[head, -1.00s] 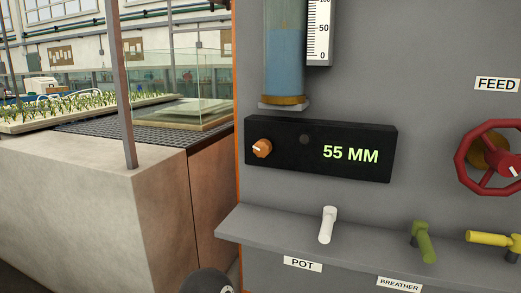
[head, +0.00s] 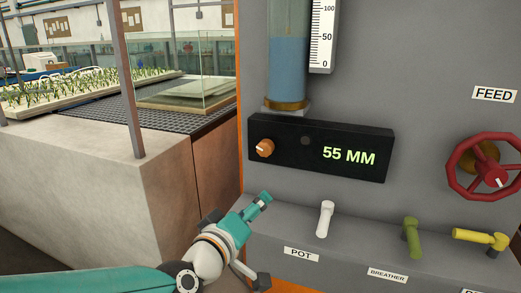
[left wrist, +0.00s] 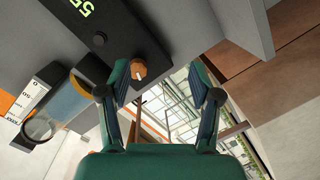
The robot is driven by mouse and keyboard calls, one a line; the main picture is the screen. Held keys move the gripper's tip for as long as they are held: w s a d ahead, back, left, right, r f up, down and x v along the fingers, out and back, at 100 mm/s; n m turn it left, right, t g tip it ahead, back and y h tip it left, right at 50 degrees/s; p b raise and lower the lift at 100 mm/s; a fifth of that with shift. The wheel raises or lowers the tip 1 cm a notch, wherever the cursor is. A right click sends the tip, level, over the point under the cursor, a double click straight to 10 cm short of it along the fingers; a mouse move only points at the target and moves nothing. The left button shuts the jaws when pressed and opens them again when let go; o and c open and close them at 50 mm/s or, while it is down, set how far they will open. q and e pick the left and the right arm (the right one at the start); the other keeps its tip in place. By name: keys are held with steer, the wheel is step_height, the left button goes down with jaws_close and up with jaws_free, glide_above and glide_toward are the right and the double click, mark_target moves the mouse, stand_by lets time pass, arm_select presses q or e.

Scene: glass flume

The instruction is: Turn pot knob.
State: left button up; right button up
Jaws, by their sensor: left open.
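An orange knob (head: 264,148) with a white pointer mark sits at the left end of a black display box (head: 290,155) reading 55 MM. Below, a white handle (head: 325,218) stands above a label reading POT (head: 301,254). My left gripper (head: 263,240) is open and empty, below the orange knob and left of the white handle. In the left wrist view the orange knob (left wrist: 138,69) appears between the open fingers, closer to the left one; the head view shows it apart from them. My right gripper is out of view.
A green handle (head: 411,236), a yellow handle (head: 481,238) and a red FEED wheel (head: 490,167) are to the right. A blue-filled tube (head: 288,70) and a scale (head: 322,38) are above the box. A concrete block (head: 95,190) stands left.

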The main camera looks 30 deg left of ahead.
mark_target(264, 152)
arm_select(q)
step_height(264, 152, up, 6)
steer(key=s+a+n+t+y, duration=0.1)
steer(key=s+a+n, duration=0.1)
steer(key=s, duration=0.1)
steer(key=x, duration=1.1)
steer(key=r+x, duration=0.1)
steer(key=x, duration=0.4)
steer(key=shift+w+a+f, duration=0.1)
steer(key=shift+w+a, duration=0.15)
steer(key=shift+w, duration=0.1)
steer(key=c, duration=1.1)
steer(key=shift+m+b, duration=0.3)
steer(key=shift+m, duration=0.2)
steer(key=shift+c, duration=0.2)
